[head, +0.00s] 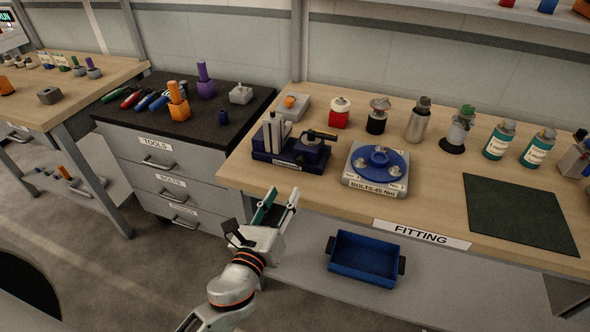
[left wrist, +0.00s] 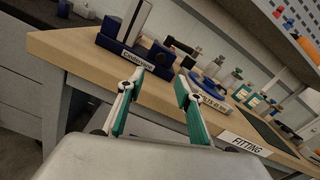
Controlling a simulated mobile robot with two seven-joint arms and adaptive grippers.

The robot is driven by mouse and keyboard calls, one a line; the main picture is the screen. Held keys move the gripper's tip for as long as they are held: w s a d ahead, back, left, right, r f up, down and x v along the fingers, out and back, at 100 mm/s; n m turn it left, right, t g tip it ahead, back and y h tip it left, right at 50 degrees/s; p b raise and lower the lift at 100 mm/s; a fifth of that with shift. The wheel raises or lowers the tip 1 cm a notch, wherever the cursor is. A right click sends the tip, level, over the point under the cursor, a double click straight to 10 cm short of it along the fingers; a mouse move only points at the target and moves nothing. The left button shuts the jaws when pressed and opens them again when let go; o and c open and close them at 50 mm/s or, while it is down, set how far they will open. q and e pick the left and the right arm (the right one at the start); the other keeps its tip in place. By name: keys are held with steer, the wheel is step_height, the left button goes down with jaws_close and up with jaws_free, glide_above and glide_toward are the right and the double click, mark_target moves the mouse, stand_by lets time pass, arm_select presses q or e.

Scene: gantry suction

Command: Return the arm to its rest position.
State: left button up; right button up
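My left arm (head: 233,285) reaches up from the bottom of the head view. Its left gripper (head: 281,196) is in front of the fitting bench's front edge, near the left corner. The fingers, with green inner sides, are spread apart with nothing between them. In the left wrist view the same gripper (left wrist: 160,78) is open and empty, pointing toward the bench. My right gripper is in neither view.
The fitting bench (head: 430,215) carries a dark blue fixture (head: 285,158), a blue round plate on a grey base (head: 380,162) and several bottles. A blue tray (head: 365,262) sits below. A tool cabinet (head: 150,150) stands left. Floor in front looks clear.

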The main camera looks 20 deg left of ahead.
arm_select(q)
steer(key=s+a+f+n+g+h, duration=0.1)
steer(key=s+f+n+g, duration=0.2)
steer(key=s+f+n, duration=0.5)
steer(key=s+a+f+n+g, duration=0.1)
steer(key=s+f+n+g, duration=0.3)
steer(key=s+f+n, duration=0.5)
step_height(320, 180, down, 6)
steer(key=n, duration=1.1)
steer(key=shift+a+r+n+h, duration=0.15)
steer(key=shift+n+h, duration=0.15)
steer(key=shift+h, duration=0.1)
